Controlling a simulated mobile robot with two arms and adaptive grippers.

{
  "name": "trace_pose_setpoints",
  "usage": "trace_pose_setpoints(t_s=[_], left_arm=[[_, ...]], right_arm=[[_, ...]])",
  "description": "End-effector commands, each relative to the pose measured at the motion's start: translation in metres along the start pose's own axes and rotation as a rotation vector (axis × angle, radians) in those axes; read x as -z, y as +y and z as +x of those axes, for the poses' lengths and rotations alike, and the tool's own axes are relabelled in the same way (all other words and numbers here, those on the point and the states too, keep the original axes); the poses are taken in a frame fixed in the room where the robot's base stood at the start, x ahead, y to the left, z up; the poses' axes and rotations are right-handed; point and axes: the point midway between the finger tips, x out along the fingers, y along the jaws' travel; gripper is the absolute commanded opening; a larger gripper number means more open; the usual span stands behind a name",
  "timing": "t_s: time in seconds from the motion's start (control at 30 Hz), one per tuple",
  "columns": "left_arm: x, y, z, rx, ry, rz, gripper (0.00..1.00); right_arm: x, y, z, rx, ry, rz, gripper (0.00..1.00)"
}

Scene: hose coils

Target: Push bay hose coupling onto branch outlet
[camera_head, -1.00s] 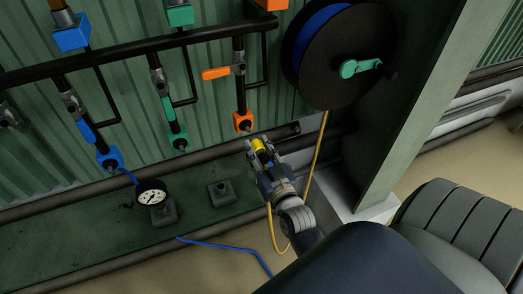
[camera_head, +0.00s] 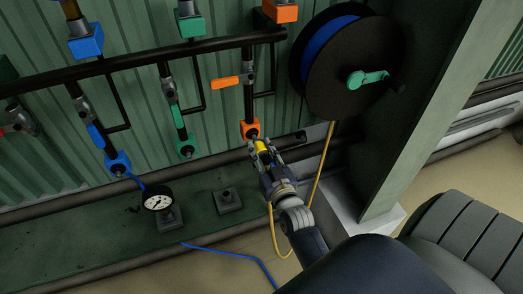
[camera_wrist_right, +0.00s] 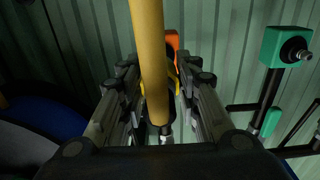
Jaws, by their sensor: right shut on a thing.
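My right gripper (camera_head: 266,152) is shut on the yellow hose coupling (camera_head: 262,147), just below the orange branch outlet (camera_head: 250,129) in the head view. The coupling's top is at or very near the outlet's tip; I cannot tell whether it is seated. The yellow hose (camera_head: 320,175) hangs in a loop from the reel side to the coupling. In the right wrist view the hose (camera_wrist_right: 148,60) runs down between the fingers (camera_wrist_right: 160,100) and hides much of the coupling. Part of the orange block (camera_wrist_right: 172,40) shows behind it. My left gripper is not in view.
A blue outlet (camera_head: 118,163) and a green outlet (camera_head: 186,148) hang to the left on the black pipework. A hose reel (camera_head: 350,65) is at the right, next to a green post (camera_head: 425,100).

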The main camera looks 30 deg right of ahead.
Motion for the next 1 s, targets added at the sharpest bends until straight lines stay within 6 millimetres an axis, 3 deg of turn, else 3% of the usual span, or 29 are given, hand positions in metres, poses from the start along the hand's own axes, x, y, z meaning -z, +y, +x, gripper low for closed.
trace_pose_setpoints(t_s=[1.0], left_arm=[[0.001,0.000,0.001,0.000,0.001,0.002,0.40]], right_arm=[[0.000,0.000,0.015,0.000,0.002,0.000,0.02]])
